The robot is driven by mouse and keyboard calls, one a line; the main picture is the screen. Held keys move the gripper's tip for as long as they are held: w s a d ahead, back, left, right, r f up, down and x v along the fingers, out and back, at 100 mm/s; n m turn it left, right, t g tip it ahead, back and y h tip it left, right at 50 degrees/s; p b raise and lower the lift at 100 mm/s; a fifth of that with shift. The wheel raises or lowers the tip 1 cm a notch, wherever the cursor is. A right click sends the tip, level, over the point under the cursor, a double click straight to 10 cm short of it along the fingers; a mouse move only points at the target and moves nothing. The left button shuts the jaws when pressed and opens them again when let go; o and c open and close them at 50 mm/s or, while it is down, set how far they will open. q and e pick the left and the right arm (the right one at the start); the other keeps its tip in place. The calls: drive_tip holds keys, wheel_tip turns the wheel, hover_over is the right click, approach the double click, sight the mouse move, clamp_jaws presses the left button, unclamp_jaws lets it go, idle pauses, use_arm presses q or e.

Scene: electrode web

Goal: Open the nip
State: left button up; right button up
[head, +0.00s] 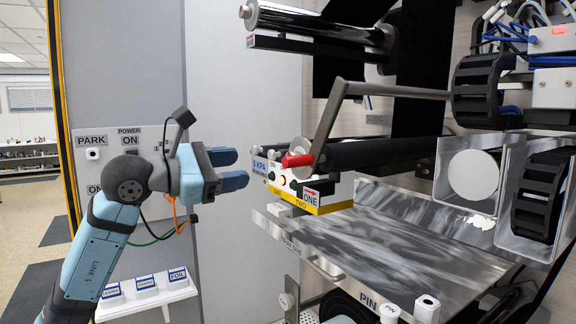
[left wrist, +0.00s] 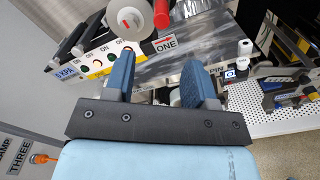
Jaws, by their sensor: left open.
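The nip's grey crank lever (head: 328,122) runs down from a bar at the upper right to a red handle (head: 297,160). The handle's end sits in front of the black roller (head: 380,153), above the labelled control box. My left gripper (head: 243,169) is open and empty, left of the red handle with a gap between them. Its two blue fingers point toward the machine. In the left wrist view the open fingers (left wrist: 157,70) show with nothing between them, and the red handle (left wrist: 161,15) lies beyond them at the top. My right gripper is not in view.
A control box (head: 310,200) with buttons and labels sits below the handle. A shiny metal plate (head: 400,245) spreads under the roller. Another roller (head: 315,22) is above. A wall panel (head: 120,145) with knobs and a small white shelf (head: 148,298) stand near my left arm.

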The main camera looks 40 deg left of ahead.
sight(285, 163)
use_arm(q)
drive_tip(key=p+x, duration=0.3)
drive_tip(key=x, duration=1)
drive_tip(key=shift+w+d, duration=0.3)
drive_tip(key=shift+w, duration=0.05)
clamp_jaws()
